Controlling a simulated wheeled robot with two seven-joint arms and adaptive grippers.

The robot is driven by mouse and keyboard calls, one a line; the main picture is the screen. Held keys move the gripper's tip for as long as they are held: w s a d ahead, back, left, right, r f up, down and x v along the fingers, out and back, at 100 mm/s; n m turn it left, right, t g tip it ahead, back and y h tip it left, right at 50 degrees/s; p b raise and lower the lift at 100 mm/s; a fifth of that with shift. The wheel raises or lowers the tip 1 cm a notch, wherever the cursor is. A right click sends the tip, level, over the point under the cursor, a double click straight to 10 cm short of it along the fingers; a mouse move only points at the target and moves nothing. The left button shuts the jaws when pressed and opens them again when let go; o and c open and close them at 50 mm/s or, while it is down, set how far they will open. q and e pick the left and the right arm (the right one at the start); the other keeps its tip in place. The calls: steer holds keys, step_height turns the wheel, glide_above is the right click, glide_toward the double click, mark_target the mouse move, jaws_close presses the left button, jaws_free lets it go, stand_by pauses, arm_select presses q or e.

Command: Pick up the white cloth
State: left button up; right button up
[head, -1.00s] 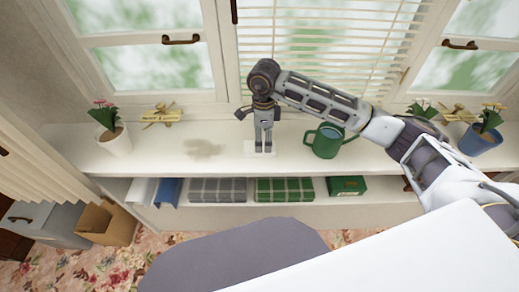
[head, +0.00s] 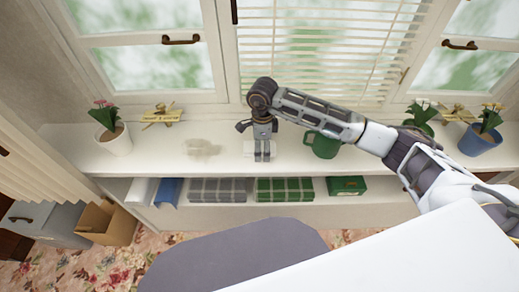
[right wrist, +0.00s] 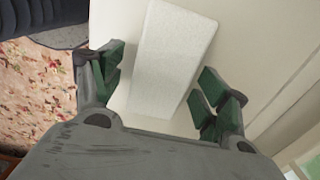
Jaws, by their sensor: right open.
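The white cloth (head: 248,148) lies flat on the white window shelf, mostly behind my right gripper (head: 262,157) in the head view. In the right wrist view the cloth (right wrist: 172,55) is a pale, textured rectangle lying between the green-padded fingers of my right gripper (right wrist: 160,82). That gripper is open and empty, pointing down over the cloth. I cannot tell how high its fingertips are above the shelf. My left gripper is not in view.
A green mug (head: 322,146) stands close to the right of my gripper. A brownish stain (head: 204,149) marks the shelf to the left. A potted plant (head: 115,139) and a yellow toy plane (head: 161,115) stand farther left; a blue pot (head: 479,139) stands at right.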

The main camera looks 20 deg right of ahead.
mark_target(262, 146)
steer(key=c, duration=1)
steer(key=shift+r, duration=0.1)
steer(key=shift+c, duration=0.2)
steer(key=shift+r, duration=4.9)
steer(key=o, duration=0.4)
steer(key=c, duration=0.4)
steer(key=shift+o, duration=0.2)
steer(key=shift+r, duration=0.2)
